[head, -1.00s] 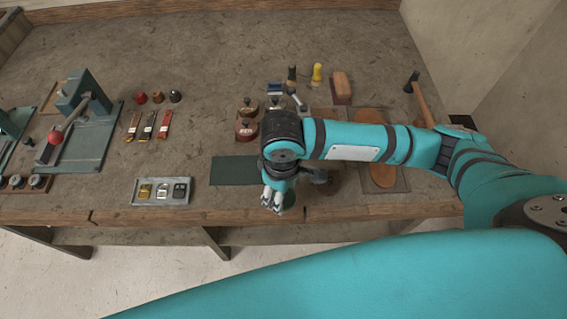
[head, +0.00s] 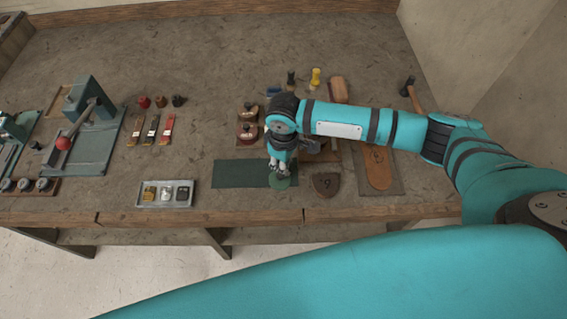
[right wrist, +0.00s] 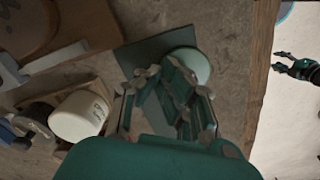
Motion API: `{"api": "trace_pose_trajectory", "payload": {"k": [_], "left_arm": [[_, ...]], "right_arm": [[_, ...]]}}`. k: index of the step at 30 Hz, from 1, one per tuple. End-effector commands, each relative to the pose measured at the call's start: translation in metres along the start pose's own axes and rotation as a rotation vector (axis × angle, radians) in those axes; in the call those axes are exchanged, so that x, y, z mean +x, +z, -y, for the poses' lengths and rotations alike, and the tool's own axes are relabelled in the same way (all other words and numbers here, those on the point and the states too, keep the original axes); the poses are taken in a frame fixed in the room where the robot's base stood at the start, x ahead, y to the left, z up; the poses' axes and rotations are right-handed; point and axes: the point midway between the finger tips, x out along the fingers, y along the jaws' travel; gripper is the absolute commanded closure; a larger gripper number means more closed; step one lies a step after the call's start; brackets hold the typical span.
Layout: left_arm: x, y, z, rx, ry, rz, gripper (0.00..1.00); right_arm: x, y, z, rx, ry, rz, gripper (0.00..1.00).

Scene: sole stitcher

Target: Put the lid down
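A round green disc, which I take to be the lid (head: 284,183), is at the right end of the dark green mat (head: 235,174), near the bench's front edge. My right gripper (head: 279,169) is directly above it, fingers pointing down. In the right wrist view the pale green disc (right wrist: 191,63) shows just beyond the fingers (right wrist: 168,85), overlapping the mat and partly hidden. I cannot tell whether the fingers grip it or whether it rests flat. My left gripper (right wrist: 281,61) shows at the right edge of that view over the floor, its fingertips apart and empty.
A white jar (right wrist: 79,116) stands close to the right gripper. Round tins (head: 247,133) stand behind it. The bench's back middle is clear.

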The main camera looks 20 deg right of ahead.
Motion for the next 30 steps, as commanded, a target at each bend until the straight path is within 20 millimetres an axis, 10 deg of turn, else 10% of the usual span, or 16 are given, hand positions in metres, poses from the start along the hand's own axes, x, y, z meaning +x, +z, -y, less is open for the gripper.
{"api": "trace_pose_trajectory", "payload": {"k": [19, 30], "left_arm": [[0.0007, 0.0045, -0.0005, 0.0, 0.001, 0.007, 0.6], [0.0018, 0.0055, -0.0006, 0.0, 0.001, 0.009, 0.6]], "right_arm": [[0.0013, 0.0007, 0.0027, -0.002, -0.005, 0.002, 0.25], [-0.0033, 0.0, 0.0015, -0.001, -0.003, 0.0, 0.23]]}}
